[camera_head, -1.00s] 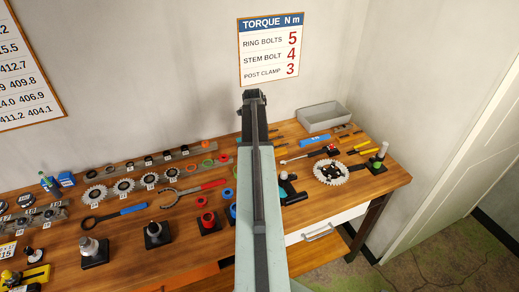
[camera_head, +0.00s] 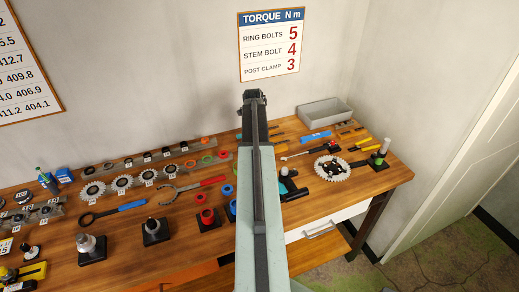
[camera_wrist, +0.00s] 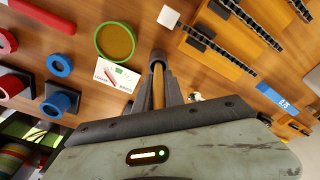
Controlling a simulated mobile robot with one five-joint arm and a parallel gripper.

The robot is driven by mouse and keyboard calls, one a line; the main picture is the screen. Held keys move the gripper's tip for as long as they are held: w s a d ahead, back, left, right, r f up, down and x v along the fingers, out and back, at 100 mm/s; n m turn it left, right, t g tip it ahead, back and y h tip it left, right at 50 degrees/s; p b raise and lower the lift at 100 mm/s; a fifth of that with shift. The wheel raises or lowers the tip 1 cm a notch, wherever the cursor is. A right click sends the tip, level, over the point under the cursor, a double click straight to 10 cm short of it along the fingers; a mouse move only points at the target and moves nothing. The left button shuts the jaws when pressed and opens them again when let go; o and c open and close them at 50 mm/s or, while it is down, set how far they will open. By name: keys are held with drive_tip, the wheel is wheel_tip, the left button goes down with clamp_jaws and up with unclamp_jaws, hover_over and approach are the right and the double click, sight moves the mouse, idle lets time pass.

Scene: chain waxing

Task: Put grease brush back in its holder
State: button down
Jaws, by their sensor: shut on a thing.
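My gripper (camera_wrist: 158,64) is shut on a slim tan wooden handle with a pale end, which I take to be the grease brush (camera_wrist: 158,86). The handle points away between the fingers in the wrist view, and its bristles cannot be made out. A white label card (camera_wrist: 118,78) lies beside the fingers, its print too small to read surely. I cannot pick out the brush holder surely.
The wooden bench (camera_head: 330,208) is crowded. Chain strips on wooden blocks (camera_wrist: 222,40) lie right of the gripper in the wrist view. Red (camera_wrist: 12,84) and blue (camera_wrist: 60,102) rings on stands are to its left. A grey bin (camera_head: 323,113) stands at the back right.

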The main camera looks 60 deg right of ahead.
drive_tip(key=c, duration=1.3)
unclamp_jaws()
drive_tip(key=shift+c, duration=0.2)
drive_tip(key=shift+r, duration=0.1)
drive_tip(key=r+p, duration=0.8)
drive_tip(key=shift+w, duration=0.4)
drive_tip(key=shift+f, duration=0.15)
